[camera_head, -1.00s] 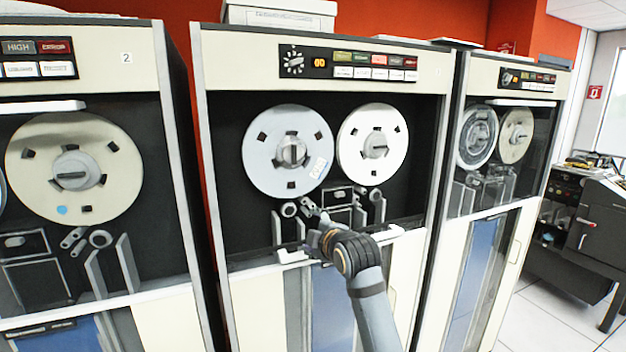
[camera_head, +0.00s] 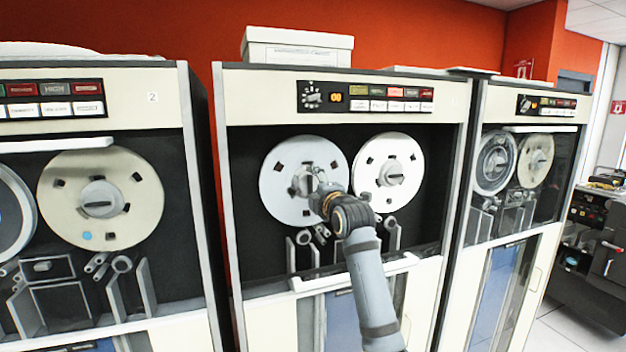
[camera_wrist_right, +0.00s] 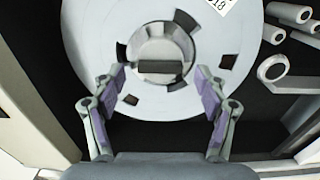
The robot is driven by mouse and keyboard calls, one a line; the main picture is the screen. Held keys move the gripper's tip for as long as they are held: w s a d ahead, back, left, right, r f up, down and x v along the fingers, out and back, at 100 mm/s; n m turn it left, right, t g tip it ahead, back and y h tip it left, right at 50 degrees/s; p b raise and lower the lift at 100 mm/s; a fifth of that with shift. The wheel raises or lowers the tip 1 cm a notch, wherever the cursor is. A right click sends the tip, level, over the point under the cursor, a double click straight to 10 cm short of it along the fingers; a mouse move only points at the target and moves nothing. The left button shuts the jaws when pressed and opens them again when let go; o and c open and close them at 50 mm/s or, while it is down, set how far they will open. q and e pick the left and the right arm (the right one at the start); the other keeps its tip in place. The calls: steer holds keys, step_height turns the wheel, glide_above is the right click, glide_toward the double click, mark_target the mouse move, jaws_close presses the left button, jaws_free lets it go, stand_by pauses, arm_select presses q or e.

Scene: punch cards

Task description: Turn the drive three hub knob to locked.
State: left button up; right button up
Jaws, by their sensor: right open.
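The middle tape drive (camera_head: 226,250) stands beside a cabinet marked 2 and carries two white reels. Its left reel (camera_head: 285,160) has a round hub knob (camera_wrist_right: 158,48) with a dark grip bar (camera_wrist_right: 160,67). The bar lies level in the right wrist view. My right gripper (camera_head: 314,184) is in front of this left hub and hides part of it in the head view. In the right wrist view the right gripper (camera_wrist_right: 160,80) is open, with a purple-padded finger on each side of the hub. I cannot tell whether they touch it. My left gripper is not in view.
The middle drive's right reel (camera_head: 376,188) is close to my right wrist. A control panel (camera_head: 370,98) is above the reels.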

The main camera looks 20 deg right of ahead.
steer(key=shift+w, duration=0.5)
steer(key=shift+c, duration=0.4)
steer(key=c, duration=1.1)
